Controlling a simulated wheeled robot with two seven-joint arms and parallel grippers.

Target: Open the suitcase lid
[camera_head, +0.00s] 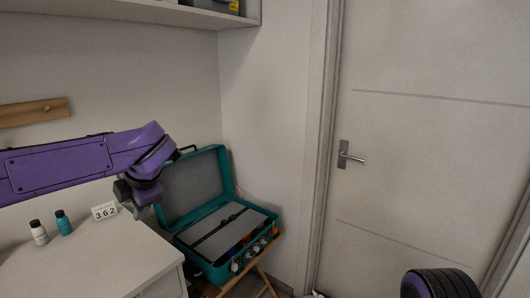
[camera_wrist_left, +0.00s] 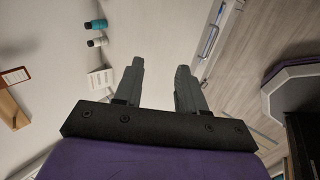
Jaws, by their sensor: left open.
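The teal suitcase (camera_head: 225,258) stands on a folding wooden stand to the right of the white cabinet. Its lid (camera_head: 198,184) is raised and leans back near the wall, with a grey lining facing out. Inside lie a grey panel with a dark strap and some colourful items. My left gripper (camera_head: 136,208) hangs above the cabinet's right end, just left of the lid, partly in front of its left side. In the left wrist view its two fingers (camera_wrist_left: 158,85) are apart with nothing between them. My right gripper is not seen.
The white cabinet (camera_head: 95,262) carries a white bottle (camera_head: 39,233), a teal bottle (camera_head: 63,222) and a "362" card (camera_head: 104,211). A closed door (camera_head: 420,150) with a metal handle is at the right. A shelf (camera_head: 170,12) hangs above.

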